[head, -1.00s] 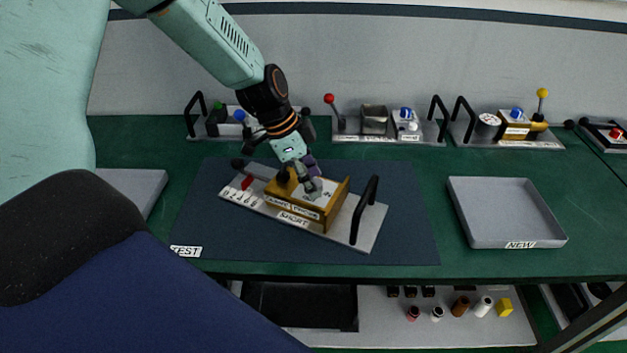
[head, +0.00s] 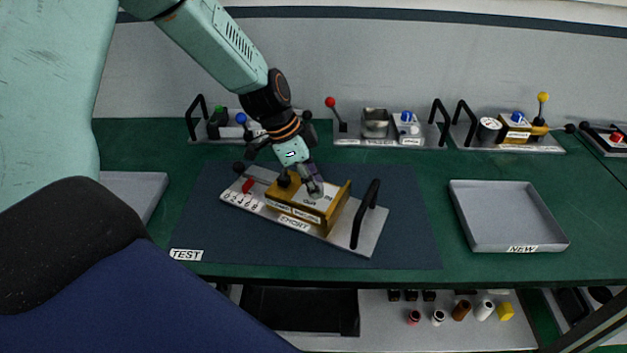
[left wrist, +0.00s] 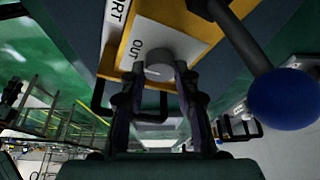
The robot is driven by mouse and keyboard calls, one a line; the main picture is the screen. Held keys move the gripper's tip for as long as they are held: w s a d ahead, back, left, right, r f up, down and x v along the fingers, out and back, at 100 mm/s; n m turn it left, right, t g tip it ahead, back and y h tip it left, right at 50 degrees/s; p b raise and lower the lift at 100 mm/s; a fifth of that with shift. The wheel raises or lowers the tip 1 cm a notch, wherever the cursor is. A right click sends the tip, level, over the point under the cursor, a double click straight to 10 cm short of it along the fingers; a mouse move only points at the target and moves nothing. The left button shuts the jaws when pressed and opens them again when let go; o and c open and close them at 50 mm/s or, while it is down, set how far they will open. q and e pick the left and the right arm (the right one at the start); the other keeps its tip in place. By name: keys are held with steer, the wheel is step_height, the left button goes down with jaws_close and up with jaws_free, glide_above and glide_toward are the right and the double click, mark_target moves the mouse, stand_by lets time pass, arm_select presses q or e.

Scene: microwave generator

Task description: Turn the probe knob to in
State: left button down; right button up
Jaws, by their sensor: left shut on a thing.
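The probe knob (left wrist: 159,68) is a round grey knob on a white label marked OUT in the left wrist view. It sits on the yellow block (head: 338,207) of a grey plate module. My left gripper (head: 315,188) comes down on the block from above. In the left wrist view my left gripper (left wrist: 160,82) has its two fingers on either side of the knob, shut on it. In the head view the fingers hide most of the knob. The knob's pointing direction is hard to tell. My right gripper is not in view.
The module lies on a dark mat (head: 400,235) labelled TEST. Its black handle (head: 365,212) stands at the right. A blue ball lever (left wrist: 283,98) is close to the fingers in the wrist view. An empty tray (head: 510,215) labelled NEW is at right. Other modules line the back.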

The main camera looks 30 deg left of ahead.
arm_select(q)
steer(key=shift+s, duration=0.1)
steer(key=n+y+p, duration=0.1)
steer(key=n+p, duration=0.2)
steer(key=shift+s+d+t, duration=0.15)
steer(key=shift+t, duration=0.25)
steer(key=shift+n+t+y+p, duration=0.3)
steer(key=shift+n+y+p, duration=0.2)
steer(key=shift+n+p, duration=0.85)
steer(key=shift+f+n, duration=0.1)
steer(key=shift+n, duration=0.55)
steer(key=n+p, duration=0.2)
steer(key=n+y+p, duration=0.1)
steer(key=n+p, duration=0.1)
steer(key=shift+s+d+y, duration=0.2)
steer(key=shift+y, duration=0.1)
steer(key=n+y+p, duration=0.1)
steer(key=n, duration=0.1)
steer(key=shift+w+n+p, duration=0.15)
steer(key=shift+n+p, duration=0.15)
steer(key=shift+p, duration=0.05)
steer(key=shift+w+d+n+y, duration=0.1)
steer(key=shift+n+y, duration=0.7)
steer(key=shift+n, duration=1.5)
